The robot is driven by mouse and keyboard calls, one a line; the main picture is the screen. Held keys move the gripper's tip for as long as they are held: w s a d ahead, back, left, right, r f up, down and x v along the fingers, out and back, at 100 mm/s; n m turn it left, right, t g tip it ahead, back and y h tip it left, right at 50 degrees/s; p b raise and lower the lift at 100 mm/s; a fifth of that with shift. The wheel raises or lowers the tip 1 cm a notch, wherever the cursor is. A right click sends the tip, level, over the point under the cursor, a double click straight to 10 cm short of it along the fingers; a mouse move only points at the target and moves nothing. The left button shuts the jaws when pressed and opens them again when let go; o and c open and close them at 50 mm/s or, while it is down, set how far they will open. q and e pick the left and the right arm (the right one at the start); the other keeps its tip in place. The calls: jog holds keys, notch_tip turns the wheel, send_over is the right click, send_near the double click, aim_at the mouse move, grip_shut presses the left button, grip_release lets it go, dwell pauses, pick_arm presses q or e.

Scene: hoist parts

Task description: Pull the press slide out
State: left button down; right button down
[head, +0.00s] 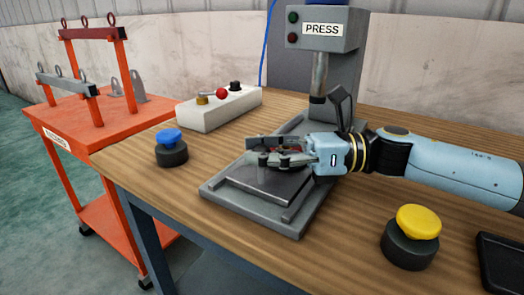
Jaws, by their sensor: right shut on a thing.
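The press (322,38), labelled PRESS, stands at the back of the wooden table with its ram pointing down. Its grey slide (268,186) lies in the railed base (292,228) toward the front edge of the table. My right gripper (262,158) reaches in from the right over the slide. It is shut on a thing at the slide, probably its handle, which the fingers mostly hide. My left gripper is not in view.
A blue button (170,137) stands left of the base and a yellow button (418,222) at the right front. A white control box (220,107) is behind. A dark tray (503,262) sits at the right edge. An orange cart (85,118) with hoist parts stands left.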

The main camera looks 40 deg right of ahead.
jog(key=c, duration=1.6)
grip_release()
jog(key=shift+d, duration=0.1)
jog(key=o, duration=0.5)
jog(key=shift+s, duration=0.15)
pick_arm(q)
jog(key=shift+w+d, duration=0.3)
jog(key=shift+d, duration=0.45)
pick_arm(e)
jog(key=shift+o, duration=0.6)
jog(key=shift+d, duration=0.15)
jog(key=v, duration=1)
jog(key=shift+s+f, duration=0.1)
jog(key=shift+s, duration=0.05)
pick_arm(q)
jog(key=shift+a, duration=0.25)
pick_arm(e)
jog(key=shift+v, duration=0.75)
